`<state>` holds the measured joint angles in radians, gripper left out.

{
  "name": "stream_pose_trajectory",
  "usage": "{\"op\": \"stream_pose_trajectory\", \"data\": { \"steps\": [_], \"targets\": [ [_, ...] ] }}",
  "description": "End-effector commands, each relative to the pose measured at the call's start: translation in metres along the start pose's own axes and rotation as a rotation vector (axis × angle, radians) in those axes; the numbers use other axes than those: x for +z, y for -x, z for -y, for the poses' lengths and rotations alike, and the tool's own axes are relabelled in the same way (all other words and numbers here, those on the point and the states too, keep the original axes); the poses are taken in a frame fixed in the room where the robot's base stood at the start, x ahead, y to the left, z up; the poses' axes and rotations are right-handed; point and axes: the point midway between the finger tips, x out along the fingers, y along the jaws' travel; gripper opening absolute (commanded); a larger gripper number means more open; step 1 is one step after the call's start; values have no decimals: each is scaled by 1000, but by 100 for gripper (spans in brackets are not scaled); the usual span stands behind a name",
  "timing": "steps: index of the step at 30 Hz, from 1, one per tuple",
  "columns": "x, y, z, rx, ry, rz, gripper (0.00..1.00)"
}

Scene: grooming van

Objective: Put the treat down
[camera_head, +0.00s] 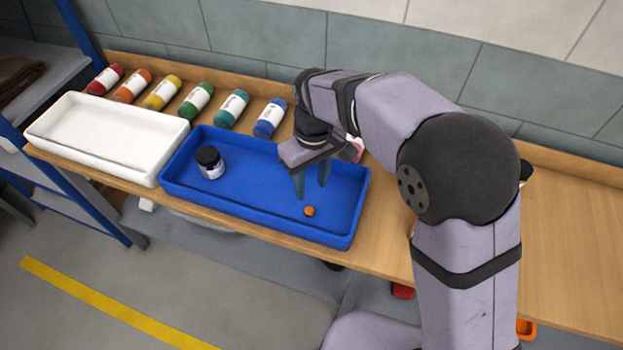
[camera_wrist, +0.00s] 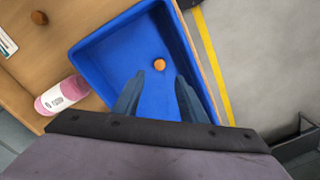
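A small orange-brown treat (camera_head: 309,211) lies on the floor of the blue tray (camera_head: 262,222), towards its right end. It also shows in the wrist view (camera_wrist: 160,65), just beyond the fingertips and between their lines. My gripper (camera_head: 311,192) is over the right part of the tray, pointing down. Its two fingers are apart with nothing between them, also in the wrist view (camera_wrist: 160,80). The treat is apart from both fingers.
A black-lidded jar (camera_head: 210,163) stands in the tray's left part. A white tray (camera_head: 60,146) is to the left. Several coloured bottles (camera_head: 197,102) lie behind. A pink bottle (camera_wrist: 62,95) and another brown piece (camera_wrist: 39,18) are on the bench outside the tray.

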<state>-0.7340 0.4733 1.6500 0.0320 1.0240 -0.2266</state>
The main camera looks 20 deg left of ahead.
Motion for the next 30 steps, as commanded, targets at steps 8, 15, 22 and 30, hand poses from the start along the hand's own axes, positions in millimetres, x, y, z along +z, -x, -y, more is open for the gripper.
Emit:
{"op": "stream_pose_trajectory", "data": {
  "steps": [8,15,22,30],
  "targets": [
    [0,19,0,0,-1,-1,38],
    [1,21,-2,0,-7,0,38],
    [42,20,-41,5,-148,-2,38],
    [167,6,-103,17,-532,-10,38]
  ]
}}
